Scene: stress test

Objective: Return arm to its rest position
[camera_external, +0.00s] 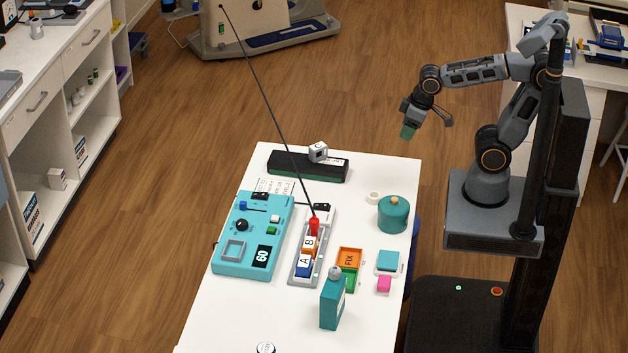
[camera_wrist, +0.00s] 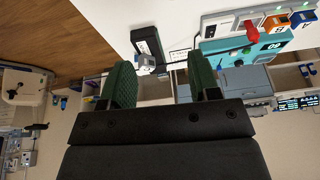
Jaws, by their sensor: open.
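My gripper (camera_external: 408,131) hangs from my raised, bent arm, above and to the right of the white table's far edge in the external view. It touches nothing there. In the wrist view my gripper's two green fingers (camera_wrist: 160,85) stand wide apart with nothing between them. My arm's base sits on a grey platform on my column at the right of the external view.
The white table (camera_external: 230,315) holds a teal device (camera_external: 228,262), a rack with lettered blocks (camera_external: 302,275), a teal round pot (camera_external: 393,214), a teal box (camera_external: 332,304) and a black bar (camera_external: 290,165). A thin dark rod (camera_external: 265,100) rises over it. Open floor lies beyond.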

